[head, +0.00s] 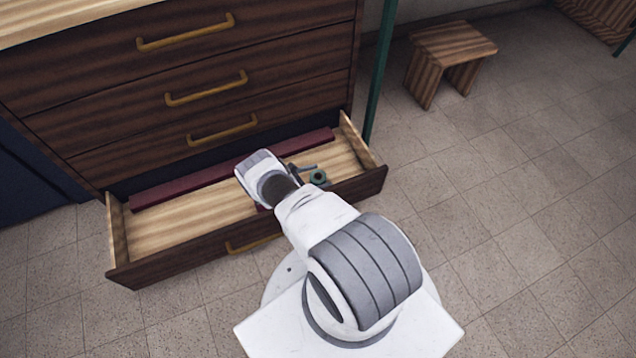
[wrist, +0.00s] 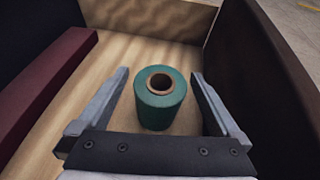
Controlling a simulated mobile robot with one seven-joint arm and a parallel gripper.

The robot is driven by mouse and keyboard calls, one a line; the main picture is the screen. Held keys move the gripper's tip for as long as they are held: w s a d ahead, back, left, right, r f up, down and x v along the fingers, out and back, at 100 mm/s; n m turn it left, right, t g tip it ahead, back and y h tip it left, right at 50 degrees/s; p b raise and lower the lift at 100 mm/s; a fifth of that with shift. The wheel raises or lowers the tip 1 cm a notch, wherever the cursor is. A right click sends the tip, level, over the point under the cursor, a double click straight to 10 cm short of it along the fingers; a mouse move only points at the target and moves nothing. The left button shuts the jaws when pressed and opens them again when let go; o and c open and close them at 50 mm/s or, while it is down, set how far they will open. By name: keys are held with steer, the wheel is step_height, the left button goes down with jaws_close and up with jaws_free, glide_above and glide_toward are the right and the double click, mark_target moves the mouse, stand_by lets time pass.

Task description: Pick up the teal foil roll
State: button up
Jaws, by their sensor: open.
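The teal foil roll (wrist: 160,105) stands upright on the drawer's wooden floor in the wrist view, with its brown core opening facing up. In the head view the roll (head: 318,178) shows near the right end of the open bottom drawer (head: 165,262). My gripper (wrist: 160,78) is open, with one finger on each side of the roll and a visible gap on both sides. In the head view my gripper (head: 304,171) is partly hidden by my own arm. I cannot tell how far the fingertips are above the drawer floor.
A dark red bar (head: 185,187) lies along the back of the drawer; it also shows at the left in the wrist view (wrist: 40,85). The drawer's front wall (wrist: 262,85) and end wall (wrist: 165,18) enclose the roll. A wooden stool (head: 450,48) stands apart on the tiled floor.

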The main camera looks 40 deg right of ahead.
steer(key=c, duration=1.4)
